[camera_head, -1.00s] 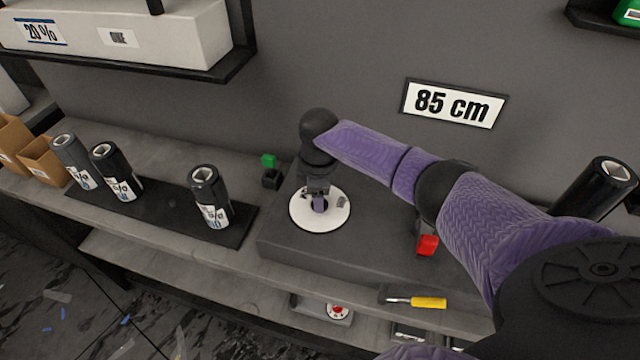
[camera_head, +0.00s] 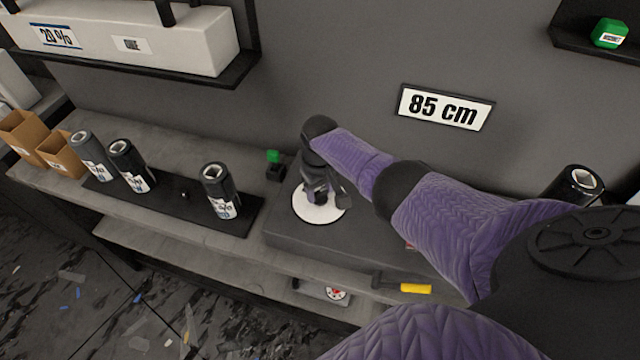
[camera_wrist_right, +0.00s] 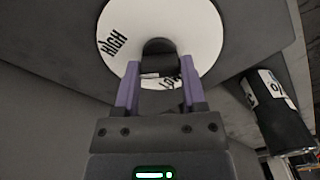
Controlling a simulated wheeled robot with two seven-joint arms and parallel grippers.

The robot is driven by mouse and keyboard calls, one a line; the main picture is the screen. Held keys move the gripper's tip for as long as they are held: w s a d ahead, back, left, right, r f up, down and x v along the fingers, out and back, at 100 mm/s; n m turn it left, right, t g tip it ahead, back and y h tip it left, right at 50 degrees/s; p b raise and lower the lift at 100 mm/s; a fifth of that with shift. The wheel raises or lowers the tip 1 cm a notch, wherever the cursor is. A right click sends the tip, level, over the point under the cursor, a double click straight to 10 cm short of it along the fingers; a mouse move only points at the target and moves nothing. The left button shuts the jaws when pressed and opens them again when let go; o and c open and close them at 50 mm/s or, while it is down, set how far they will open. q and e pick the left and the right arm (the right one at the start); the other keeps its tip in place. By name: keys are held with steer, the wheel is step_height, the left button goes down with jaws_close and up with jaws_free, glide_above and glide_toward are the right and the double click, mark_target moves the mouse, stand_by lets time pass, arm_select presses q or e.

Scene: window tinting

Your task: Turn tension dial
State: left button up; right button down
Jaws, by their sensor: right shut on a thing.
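The tension dial is a round white disc (camera_head: 318,212) on top of a dark grey box on the bench. In the right wrist view its face (camera_wrist_right: 200,30) carries the words HIGH and LOW, the latter partly hidden. A dark knob (camera_wrist_right: 158,50) stands at its middle. My right gripper (camera_wrist_right: 159,68) is shut on this knob, with a purple finger on either side. In the head view the right gripper (camera_head: 319,197) is over the dial and hides part of it. My left gripper is not in view.
Several dark film rolls (camera_head: 218,190) stand on a black strip at the left. A green switch (camera_head: 274,157) is just left of the dial. A yellow-handled tool (camera_head: 415,288) lies at the front. An 85 cm sign (camera_head: 445,107) hangs on the wall behind.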

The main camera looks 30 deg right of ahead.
steer(key=m, duration=0.3)
steer(key=shift+r+p, duration=0.1)
steer(key=shift+p, duration=0.25)
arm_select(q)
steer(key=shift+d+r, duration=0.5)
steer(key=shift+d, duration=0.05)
arm_select(e)
steer(key=shift+m, duration=0.4)
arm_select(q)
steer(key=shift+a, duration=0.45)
arm_select(e)
steer(key=shift+w, duration=0.1)
steer(key=shift+c, duration=1.2)
jaws_free()
steer(key=shift+o, duration=0.4)
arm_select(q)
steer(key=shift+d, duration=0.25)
